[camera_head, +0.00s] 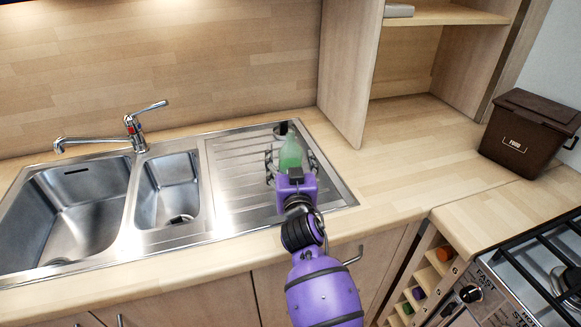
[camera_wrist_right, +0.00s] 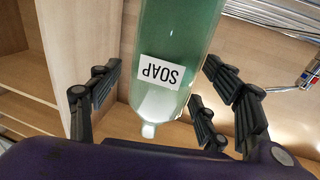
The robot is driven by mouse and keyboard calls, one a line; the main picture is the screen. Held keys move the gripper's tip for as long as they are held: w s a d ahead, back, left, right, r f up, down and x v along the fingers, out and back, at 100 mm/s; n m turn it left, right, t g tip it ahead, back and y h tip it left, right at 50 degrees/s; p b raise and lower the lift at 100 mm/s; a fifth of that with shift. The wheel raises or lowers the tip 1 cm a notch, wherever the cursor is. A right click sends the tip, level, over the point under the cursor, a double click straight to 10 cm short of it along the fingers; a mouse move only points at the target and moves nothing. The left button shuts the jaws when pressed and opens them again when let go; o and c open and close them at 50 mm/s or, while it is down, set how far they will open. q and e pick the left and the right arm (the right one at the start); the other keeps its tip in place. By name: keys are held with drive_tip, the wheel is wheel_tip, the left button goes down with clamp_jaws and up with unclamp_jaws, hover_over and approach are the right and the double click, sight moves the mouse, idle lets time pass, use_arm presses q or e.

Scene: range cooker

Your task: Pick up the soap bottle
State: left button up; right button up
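In the right wrist view the bottle (camera_wrist_right: 180,50) appears upside down with a white SOAP label, between the open fingers of the right gripper (camera_wrist_right: 165,105). Gaps show between the fingers and the bottle. The bottle's lower part is hidden behind my gripper in the head view. My left gripper is not in view.
Two sink basins (camera_head: 70,215) and a tap (camera_head: 133,130) are to the left. A wooden shelf panel (camera_head: 345,75) rises just right of the drainboard. A brown food bin (camera_head: 528,135) and a gas hob (camera_head: 545,262) are further right. The counter between panel and bin is clear.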

sight(289, 149)
drive_tip(key=c, duration=1.1)
drive_tip(key=shift+c, duration=0.9)
drive_tip(key=shift+r, duration=0.1)
drive_tip(key=shift+r, duration=0.25)
drive_tip(key=r, duration=0.3)
drive_tip(key=shift+s+a+r+p, duration=0.25)
drive_tip(key=shift+r+p, duration=0.05)
drive_tip(key=shift+p, duration=0.05)
drive_tip(key=s+a+r, duration=0.2)
drive_tip(key=s+r, duration=0.1)
drive_tip(key=s+a+r, duration=0.2)
drive_tip(key=s, duration=0.2)
drive_tip(key=s+a+r, duration=0.3)
drive_tip(key=s, duration=0.1)
drive_tip(key=shift+s+r+b, duration=0.2)
drive_tip(key=shift+r+b, duration=0.15)
drive_tip(key=shift+b, duration=0.05)
